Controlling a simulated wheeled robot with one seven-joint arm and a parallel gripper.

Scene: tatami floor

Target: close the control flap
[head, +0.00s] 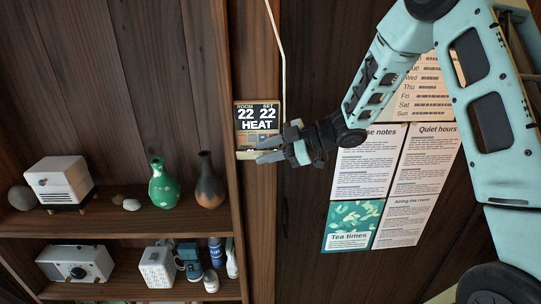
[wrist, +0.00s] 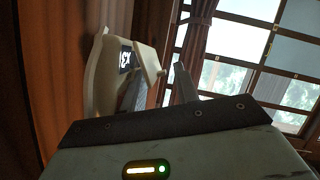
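The control unit (head: 257,117) is fixed to a wooden post in the head view, its dark display reading 22, 22 and HEAT. Its cream flap (head: 245,155) stands out from the lower edge, partly hidden by my gripper (head: 260,150). In the wrist view the unit's cream housing (wrist: 104,76) shows from the side, and the flap (wrist: 150,62) juts out from it. My gripper (wrist: 160,84) has its two fingers apart, with the flap's outer end near the gap between them. I cannot tell whether a finger touches the flap.
A shelf (head: 120,238) at left holds a green vase (head: 163,185), a dark vase (head: 207,182) and small appliances. Paper notices (head: 368,160) hang right of the post. A window (wrist: 245,60) shows in the wrist view.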

